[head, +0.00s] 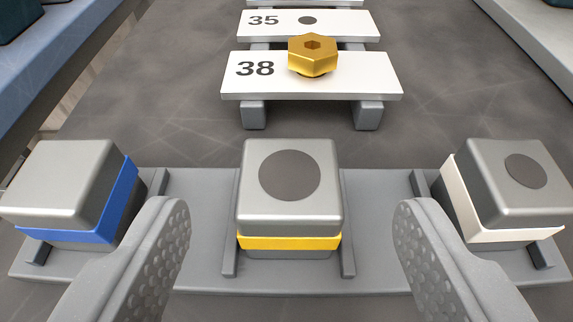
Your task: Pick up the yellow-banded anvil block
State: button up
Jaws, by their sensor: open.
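The yellow-banded anvil block (290,225) is a grey, rounded block with a dark disc on top and a yellow band low on its side. It sits in the middle of a grey base plate (205,272), between two thin rails. My gripper (293,215) is open. Its two studded fingers show at the lower left and lower right, apart from the block in the picture, with the block seen between and beyond them. Nothing is held.
A blue-banded block (65,185) stands left and a white-banded block (515,180) right on the same plate. Behind are white stands marked 38 (345,85) and 35 (350,25). A gold hex piece (313,57) sits on the 38 stand.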

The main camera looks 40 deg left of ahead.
aim_at(288, 178)
jog(key=b+x, duration=0.1)
jog(key=x, duration=0.3)
jog(key=shift+w+a+f, duration=0.15)
jog(key=shift+a, duration=0.05)
jog(key=c, duration=1.3)
jog(key=shift+r, duration=0.2)
